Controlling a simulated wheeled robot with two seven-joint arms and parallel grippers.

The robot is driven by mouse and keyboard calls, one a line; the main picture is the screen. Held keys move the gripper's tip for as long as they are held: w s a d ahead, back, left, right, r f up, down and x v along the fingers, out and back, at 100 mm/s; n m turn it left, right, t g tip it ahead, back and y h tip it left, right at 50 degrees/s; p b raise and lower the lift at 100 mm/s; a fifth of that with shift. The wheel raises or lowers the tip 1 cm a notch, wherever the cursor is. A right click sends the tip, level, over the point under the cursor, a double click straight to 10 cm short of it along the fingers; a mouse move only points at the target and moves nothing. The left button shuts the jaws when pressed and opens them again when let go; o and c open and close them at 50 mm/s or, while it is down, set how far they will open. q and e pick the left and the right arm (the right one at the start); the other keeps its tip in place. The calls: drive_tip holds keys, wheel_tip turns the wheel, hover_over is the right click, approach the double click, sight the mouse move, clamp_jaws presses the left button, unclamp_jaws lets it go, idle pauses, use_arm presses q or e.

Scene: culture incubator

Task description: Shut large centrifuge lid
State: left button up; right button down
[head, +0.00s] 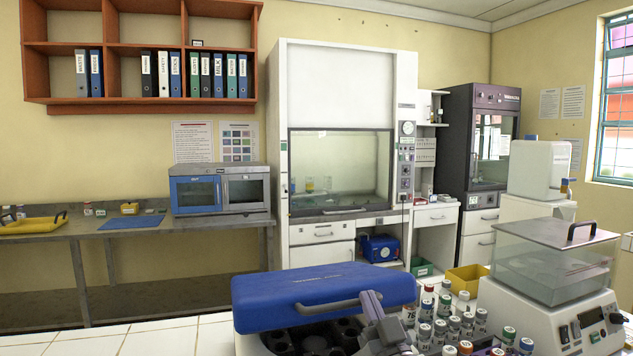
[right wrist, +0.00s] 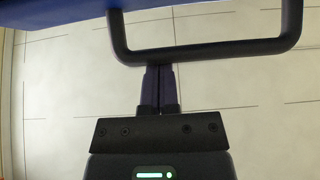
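The large centrifuge has a blue lid (head: 320,292), tilted open over a dark rotor well (head: 315,338) in the lower middle of the head view. A dark grey bar handle (head: 325,306) sits on the lid's front edge. The handle (right wrist: 205,55) also crosses the top of the right wrist view, with part of the blue lid (right wrist: 50,15) at the upper left. My right gripper (head: 371,298) is at the handle's right part. In the right wrist view its fingers (right wrist: 158,72) are together, tips at the bar, not clasped around it; contact is unclear. My left gripper is not in view.
Several capped vials (head: 450,325) stand right of the centrifuge. A white device with a clear cover (head: 555,260) stands farther right. A yellow bin (head: 467,279) is behind the vials. White tiled bench top (head: 130,340) is clear to the left.

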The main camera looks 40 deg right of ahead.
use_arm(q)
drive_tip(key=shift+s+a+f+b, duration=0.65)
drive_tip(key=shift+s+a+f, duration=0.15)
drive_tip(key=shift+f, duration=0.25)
use_arm(e)
drive_tip(key=shift+s+f+t, duration=0.2)
drive_tip(key=shift+f+t, duration=0.1)
drive_tip(key=shift+f, duration=0.7)
drive_tip(key=shift+s+a+f, duration=0.1)
